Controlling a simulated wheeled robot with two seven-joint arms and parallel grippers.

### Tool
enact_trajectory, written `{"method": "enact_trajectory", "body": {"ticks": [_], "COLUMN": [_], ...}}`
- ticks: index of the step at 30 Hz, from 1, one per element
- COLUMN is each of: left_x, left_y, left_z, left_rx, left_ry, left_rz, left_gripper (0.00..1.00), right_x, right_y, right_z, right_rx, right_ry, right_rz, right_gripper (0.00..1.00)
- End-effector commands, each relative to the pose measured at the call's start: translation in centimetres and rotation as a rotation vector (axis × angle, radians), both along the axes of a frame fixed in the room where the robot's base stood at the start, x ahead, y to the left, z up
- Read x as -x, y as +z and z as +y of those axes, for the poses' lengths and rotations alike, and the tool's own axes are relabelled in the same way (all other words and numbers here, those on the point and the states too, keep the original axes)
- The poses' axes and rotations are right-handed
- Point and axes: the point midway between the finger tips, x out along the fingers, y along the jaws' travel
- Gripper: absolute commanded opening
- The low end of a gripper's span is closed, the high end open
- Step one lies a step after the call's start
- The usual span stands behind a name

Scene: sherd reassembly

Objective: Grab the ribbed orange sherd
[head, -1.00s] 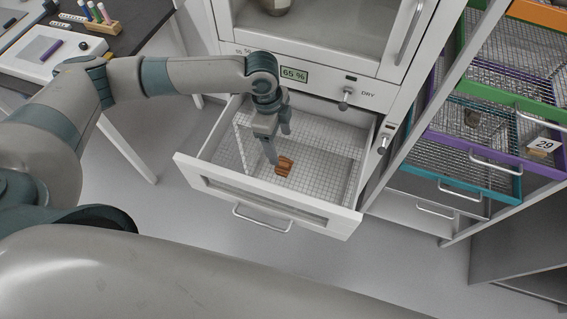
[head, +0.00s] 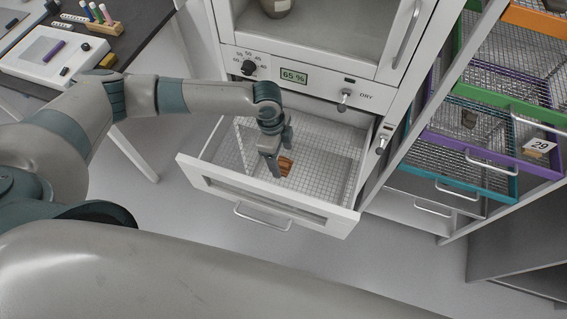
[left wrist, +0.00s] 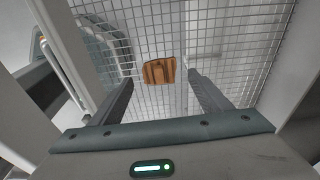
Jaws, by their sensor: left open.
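The ribbed orange sherd (head: 286,165) lies on the white wire grid in the open drawer (head: 262,203) of the cabinet. My left gripper (head: 274,170) points down into the drawer and hides part of the sherd in the head view. In the left wrist view the whole sherd (left wrist: 159,71) shows with its ribs, ahead of and between the two spread fingers of the left gripper (left wrist: 160,92). The jaws are open and empty, and the sherd appears a little beyond the fingertips. My right gripper is not in view.
The drawer walls stand close around the left gripper, with the cabinet front and its knobs (head: 345,97) behind. Mesh trays with coloured frames (head: 470,150) are at the right. A dark-topped table (head: 130,22) with a white device is at the upper left.

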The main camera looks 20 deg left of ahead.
Motion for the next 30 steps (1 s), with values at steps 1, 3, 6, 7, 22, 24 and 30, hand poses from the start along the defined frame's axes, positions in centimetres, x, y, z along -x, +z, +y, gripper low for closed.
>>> {"method": "enact_trajectory", "body": {"ticks": [1, 3, 6, 7, 22, 24, 30], "left_x": [0.2, 0.1, 0.1, 0.1, 0.1, 0.1, 0.1], "left_y": [-0.4, -1.3, -2.2, -2.3, -2.5, -2.5, -2.4], "left_z": [-0.1, -0.3, -0.4, -0.3, -0.4, -0.4, -0.4], "left_rx": [-0.001, 0.0, 0.0, 0.0, 0.0, 0.0, 0.0], "left_ry": [0.0, 0.0, -0.001, -0.001, -0.001, -0.001, -0.001], "left_rz": [0.003, 0.003, 0.001, 0.001, 0.0, 0.0, 0.0], "left_gripper": [0.71, 0.71, 0.71, 0.71, 0.68, 0.51, 0.26], "right_x": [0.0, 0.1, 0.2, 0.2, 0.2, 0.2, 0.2], "right_y": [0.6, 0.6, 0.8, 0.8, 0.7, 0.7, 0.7], "right_z": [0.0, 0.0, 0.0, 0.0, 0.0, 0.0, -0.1], "right_rx": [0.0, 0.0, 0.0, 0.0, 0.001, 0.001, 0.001], "right_ry": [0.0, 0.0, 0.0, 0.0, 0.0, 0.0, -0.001], "right_rz": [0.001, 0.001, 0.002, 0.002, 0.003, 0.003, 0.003], "right_gripper": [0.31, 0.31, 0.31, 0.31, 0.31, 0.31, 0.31]}}
